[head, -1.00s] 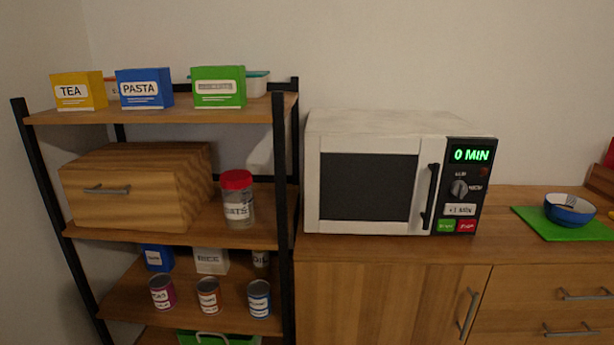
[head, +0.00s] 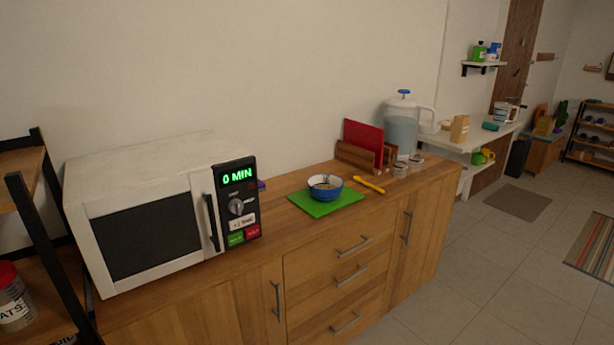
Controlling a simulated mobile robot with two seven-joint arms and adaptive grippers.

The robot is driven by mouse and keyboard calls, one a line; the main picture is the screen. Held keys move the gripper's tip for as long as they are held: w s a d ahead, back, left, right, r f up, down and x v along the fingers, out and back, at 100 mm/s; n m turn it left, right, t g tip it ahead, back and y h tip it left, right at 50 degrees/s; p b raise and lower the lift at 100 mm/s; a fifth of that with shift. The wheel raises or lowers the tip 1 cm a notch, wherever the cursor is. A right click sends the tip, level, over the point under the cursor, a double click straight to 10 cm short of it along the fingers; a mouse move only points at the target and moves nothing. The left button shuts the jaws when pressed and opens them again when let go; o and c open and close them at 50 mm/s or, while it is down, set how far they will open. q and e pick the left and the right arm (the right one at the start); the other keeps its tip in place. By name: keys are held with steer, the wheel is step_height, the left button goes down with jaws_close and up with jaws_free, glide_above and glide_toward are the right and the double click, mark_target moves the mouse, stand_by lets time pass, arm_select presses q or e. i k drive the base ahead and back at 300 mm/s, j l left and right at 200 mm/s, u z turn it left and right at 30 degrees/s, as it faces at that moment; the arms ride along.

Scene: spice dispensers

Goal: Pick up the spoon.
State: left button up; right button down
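A yellow long-handled utensil (head: 368,184) lies on the wooden counter in the head view, right of a blue bowl (head: 325,191). It looks like a spoon, but it is too small to be sure. The bowl stands on a green mat (head: 311,206) and holds some pale contents, with a thin utensil-like shape at its rim that I cannot make out. Neither of my grippers is in view.
A white microwave (head: 150,224) stands at the left of the wooden counter (head: 272,206). Behind the utensil are a red board (head: 364,141) in a wooden rack, a water jug (head: 401,128) and small jars (head: 400,169). Tiled floor (head: 500,260) is open at right.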

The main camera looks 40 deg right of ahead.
mark_target(357, 179)
steer(key=k+z, duration=0.15)
steer(key=z, duration=1.45)
